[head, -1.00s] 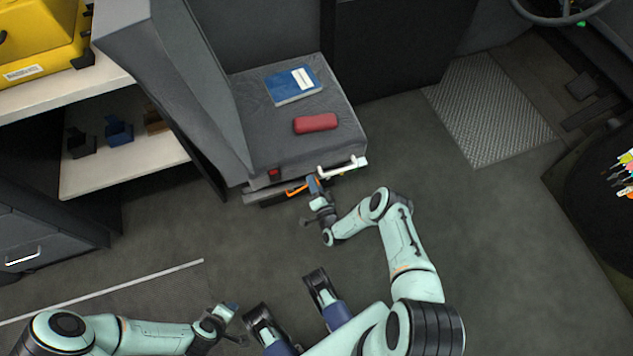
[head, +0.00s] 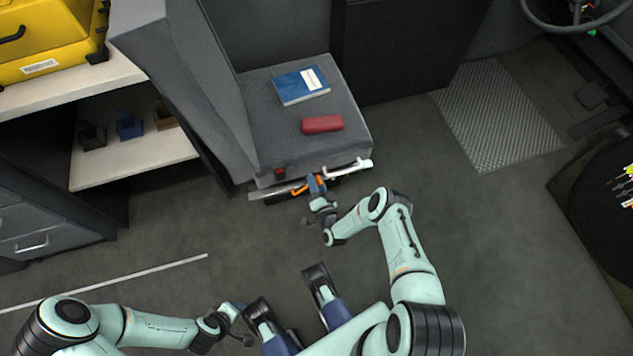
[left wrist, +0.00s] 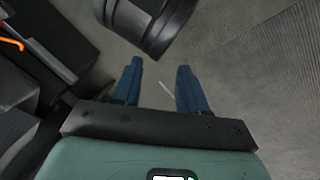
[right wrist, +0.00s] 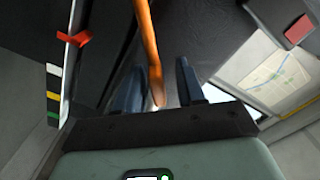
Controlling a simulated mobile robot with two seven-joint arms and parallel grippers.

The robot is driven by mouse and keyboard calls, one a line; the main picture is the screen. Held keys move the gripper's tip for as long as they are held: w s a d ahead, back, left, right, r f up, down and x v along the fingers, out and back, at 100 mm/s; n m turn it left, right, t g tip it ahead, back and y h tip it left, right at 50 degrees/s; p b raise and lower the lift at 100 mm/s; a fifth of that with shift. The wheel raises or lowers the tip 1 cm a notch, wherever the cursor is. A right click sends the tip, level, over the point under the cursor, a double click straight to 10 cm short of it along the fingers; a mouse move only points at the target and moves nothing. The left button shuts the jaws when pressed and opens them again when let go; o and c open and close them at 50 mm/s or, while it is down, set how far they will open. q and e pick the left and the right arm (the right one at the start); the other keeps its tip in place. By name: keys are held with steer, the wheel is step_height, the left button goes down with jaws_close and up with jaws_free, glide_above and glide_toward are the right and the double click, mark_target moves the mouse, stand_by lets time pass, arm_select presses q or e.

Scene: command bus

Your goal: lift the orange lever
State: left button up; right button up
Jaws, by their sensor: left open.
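The orange lever (head: 298,190) sticks out under the front edge of the grey seat in the head view. In the right wrist view the lever (right wrist: 151,50) is a long orange bar coming down between my fingers. My right gripper (head: 316,182) is at the lever; in the right wrist view its blue fingers (right wrist: 158,90) stand apart, one on each side of the bar, with gaps visible. My left gripper (head: 236,308) is low at the left, away from the seat; its fingers (left wrist: 158,88) are apart with nothing between them.
The seat (head: 350,130) carries a blue book (head: 301,85) and a red case (head: 322,124). A white handle (head: 345,167) lies just right of the lever. A shelf (head: 135,165) with a yellow case (head: 45,45) stands at the left.

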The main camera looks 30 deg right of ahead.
steer(key=shift+s, duration=0.1)
arm_select(q)
steer(key=s+d+r+g+p, duration=0.1)
steer(key=s+d+r+p, duration=0.1)
steer(key=s+r+p, duration=0.1)
steer(key=shift+s+r+h, duration=0.25)
steer(key=shift+s+h, duration=0.15)
steer(key=shift+s, duration=0.3)
arm_select(e)
steer(key=v, duration=1.3)
steer(key=shift+a, duration=0.1)
